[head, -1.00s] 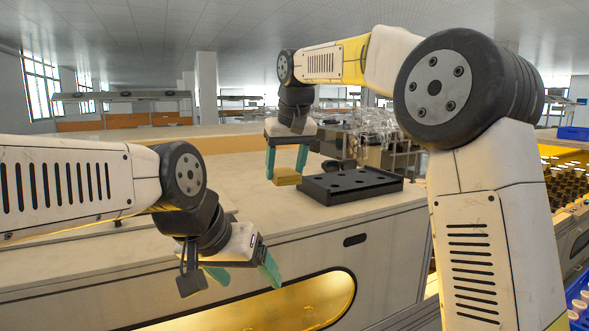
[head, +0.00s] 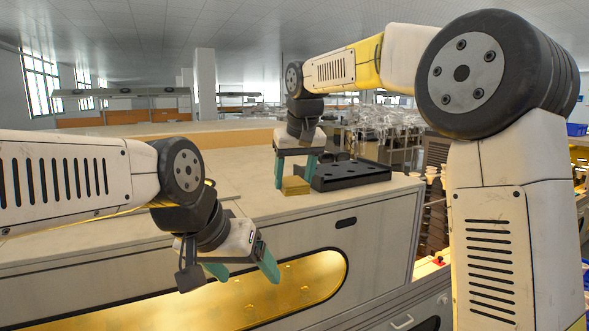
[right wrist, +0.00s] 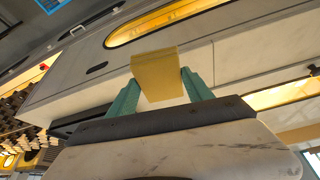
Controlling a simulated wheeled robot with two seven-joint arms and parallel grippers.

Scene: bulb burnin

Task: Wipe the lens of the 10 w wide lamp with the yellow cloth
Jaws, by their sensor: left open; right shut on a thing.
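The yellow cloth (head: 295,186) is a folded yellow block low between the fingers of my right gripper (head: 294,174). In the right wrist view the cloth (right wrist: 157,72) sits between the two teal fingertips of the gripper (right wrist: 160,82), which is shut on it. In the head view the cloth is near the front of the counter top; I cannot tell whether it touches the surface. My left gripper (head: 243,270) is open and empty, in front of the counter's side. I cannot make out the 10 w wide lamp in either view.
A black tray with round holes (head: 352,175) lies on the counter (head: 270,205), just right of and behind the right gripper. Clear plastic-looking items (head: 385,135) stand behind it. The counter's left part is mostly clear. Racks with bulbs (head: 435,185) stand at the right.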

